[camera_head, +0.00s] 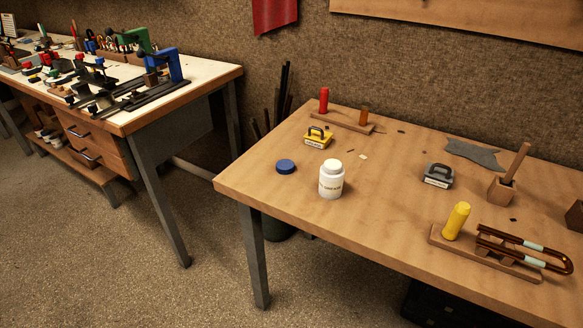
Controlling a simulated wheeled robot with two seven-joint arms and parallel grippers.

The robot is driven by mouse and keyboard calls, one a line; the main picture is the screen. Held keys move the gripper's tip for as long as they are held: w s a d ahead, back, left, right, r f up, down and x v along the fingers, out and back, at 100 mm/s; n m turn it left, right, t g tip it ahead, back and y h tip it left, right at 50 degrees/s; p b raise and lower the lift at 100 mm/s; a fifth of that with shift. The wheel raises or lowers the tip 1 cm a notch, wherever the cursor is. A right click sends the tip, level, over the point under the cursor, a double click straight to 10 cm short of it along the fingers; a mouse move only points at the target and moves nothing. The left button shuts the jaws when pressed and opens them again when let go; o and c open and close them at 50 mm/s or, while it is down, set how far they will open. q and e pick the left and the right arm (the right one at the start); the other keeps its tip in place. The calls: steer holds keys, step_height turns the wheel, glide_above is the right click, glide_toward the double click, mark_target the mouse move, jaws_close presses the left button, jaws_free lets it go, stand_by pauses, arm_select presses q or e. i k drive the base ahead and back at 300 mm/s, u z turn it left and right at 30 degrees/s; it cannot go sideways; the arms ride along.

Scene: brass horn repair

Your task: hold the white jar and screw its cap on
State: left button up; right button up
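A white jar (331,181) with a printed label stands upright on the wooden table, near its left end. Its top looks white and rounded; whether it is open is too small to tell. A blue round cap (286,167) lies flat on the table to the left of the jar, apart from it. Neither of my grippers shows in the head view.
The wooden table (378,222) also holds a yellow block (318,137) behind the jar, a grey block (438,176), a yellow cylinder (456,221) and a bent brass tube (525,244) at right. The table is clear in front of the jar.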

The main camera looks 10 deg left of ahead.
mark_target(332, 172)
steer(key=z, duration=2.65)
steer(key=k, duration=1.15)
steer(key=u, duration=1.45)
steer(key=i, duration=0.9)
steer(key=u, duration=0.05)
